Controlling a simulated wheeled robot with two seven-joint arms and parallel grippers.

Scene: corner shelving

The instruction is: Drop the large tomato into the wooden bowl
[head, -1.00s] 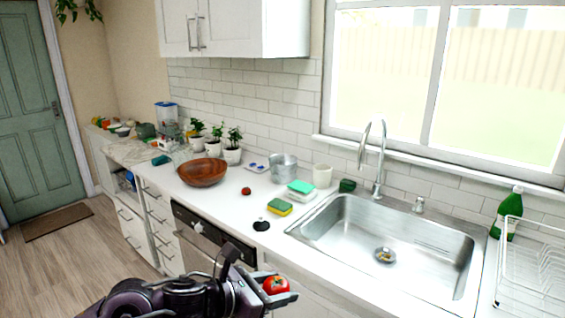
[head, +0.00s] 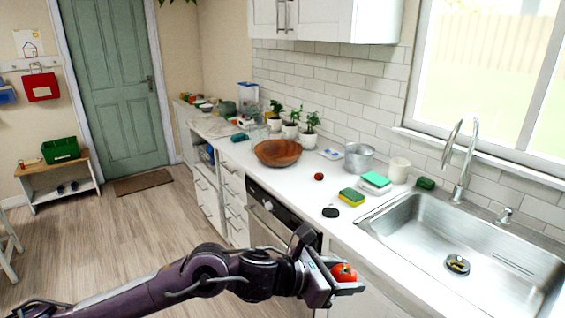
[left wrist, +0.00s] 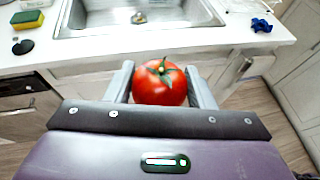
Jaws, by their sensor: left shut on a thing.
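My left gripper (head: 335,283) is shut on the large tomato (head: 344,273), a red one with a green stem, in front of the counter edge. In the left wrist view the tomato (left wrist: 159,82) sits between the two fingers of the gripper (left wrist: 160,85). The brown wooden bowl (head: 278,152) stands on the counter further back and to the left of the tomato in the head view; its inside looks empty. A smaller red tomato-like item (head: 319,177) lies on the counter to the right of the bowl. My right gripper is not in view.
The white counter (head: 300,195) has a yellow-green sponge (head: 351,196), a black round item (head: 330,212), a metal pot (head: 359,157) and potted plants (head: 291,125) behind the bowl. The sink (head: 450,250) is at right. Open floor lies at left.

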